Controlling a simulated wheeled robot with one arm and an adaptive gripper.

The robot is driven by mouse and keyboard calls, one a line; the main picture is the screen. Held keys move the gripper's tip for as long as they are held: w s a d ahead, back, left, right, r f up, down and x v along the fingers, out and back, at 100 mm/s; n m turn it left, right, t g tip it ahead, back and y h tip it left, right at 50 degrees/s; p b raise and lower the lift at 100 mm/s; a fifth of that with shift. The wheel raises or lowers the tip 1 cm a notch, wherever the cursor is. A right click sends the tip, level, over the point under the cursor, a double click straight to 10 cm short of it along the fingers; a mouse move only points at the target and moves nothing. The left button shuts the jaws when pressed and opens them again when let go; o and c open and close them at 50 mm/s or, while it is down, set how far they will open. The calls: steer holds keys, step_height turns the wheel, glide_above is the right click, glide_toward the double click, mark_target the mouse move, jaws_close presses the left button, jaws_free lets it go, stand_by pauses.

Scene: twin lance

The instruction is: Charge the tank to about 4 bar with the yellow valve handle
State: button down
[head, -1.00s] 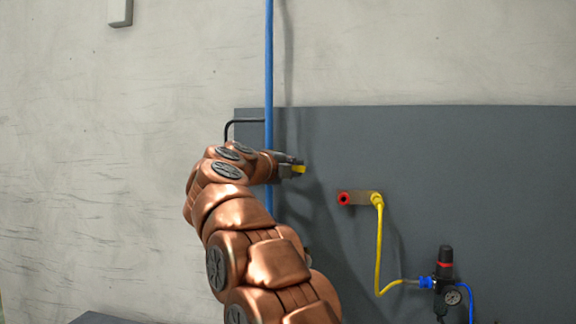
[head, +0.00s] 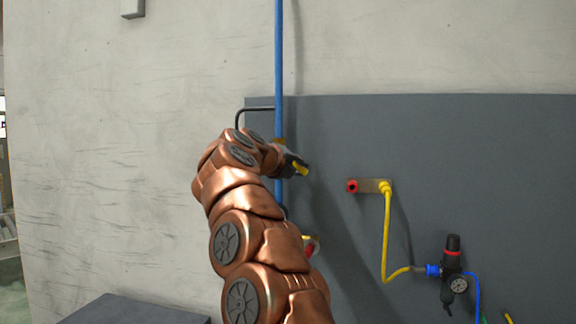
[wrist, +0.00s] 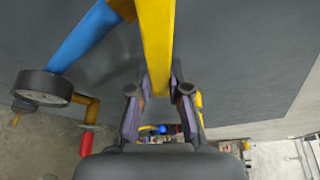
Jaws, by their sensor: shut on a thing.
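The yellow valve handle (wrist: 156,45) is a long flat bar running down from the top of the wrist view, between my fingers. My gripper (wrist: 160,92) is shut on it. In the head view my gripper (head: 294,163) is beside the blue pipe on the grey panel, and the yellow handle end (head: 301,169) shows at its tips, tilted down to the right. The valve body is mostly hidden behind my wrist. A dark round gauge-like part (wrist: 42,86) is at the left of the wrist view; its face is not readable. I cannot make out the tank.
The blue pipe (head: 278,60) runs up the wall. A red fitting (head: 352,186) with a yellow hose (head: 385,240) leads to a black regulator with a small gauge (head: 458,284). A grey box top (head: 135,312) is at lower left. The panel's upper right is bare.

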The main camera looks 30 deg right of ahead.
stand_by(0.5)
steer(key=c, duration=1.1)
jaws_free()
steer(key=shift+a, duration=0.15)
steer(key=v, duration=1.1)
steer(key=shift+s+a, duration=0.25)
